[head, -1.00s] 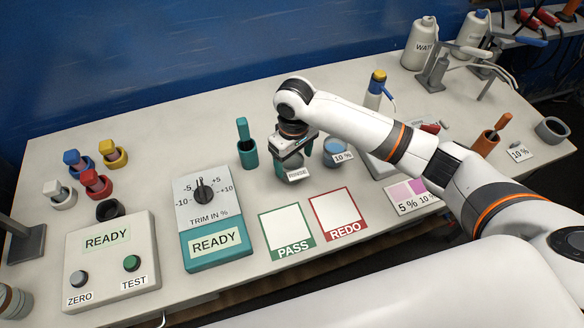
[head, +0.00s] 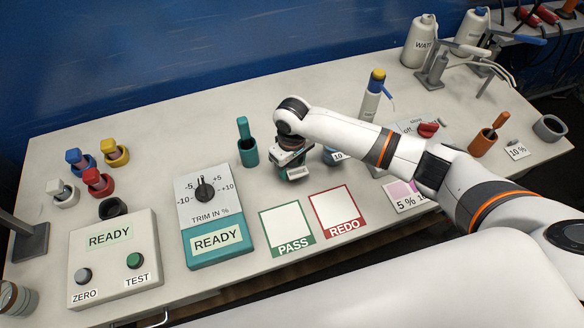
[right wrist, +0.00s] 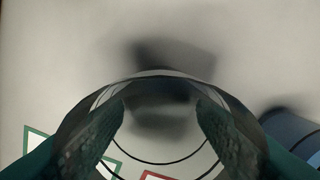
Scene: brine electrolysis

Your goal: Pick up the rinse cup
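The rinse cup (head: 303,187) is a small clear cup, mostly hidden under my right gripper (head: 295,176) in the head view; its label cannot be read now. In the right wrist view the cup's clear rim (right wrist: 160,74) fills the lower middle. The green fingers of my right gripper (right wrist: 160,110) lie along its two sides, and the table shows through it. The gripper appears shut on the cup; a blurred shadow lies on the table beyond it. My left gripper is not in view.
A teal holder (head: 247,152) stands just left of the gripper. The blue 10 % cup (head: 331,157) is close on the right, partly hidden by my arm. The PASS square (head: 287,227) and REDO square (head: 337,211) lie empty in front.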

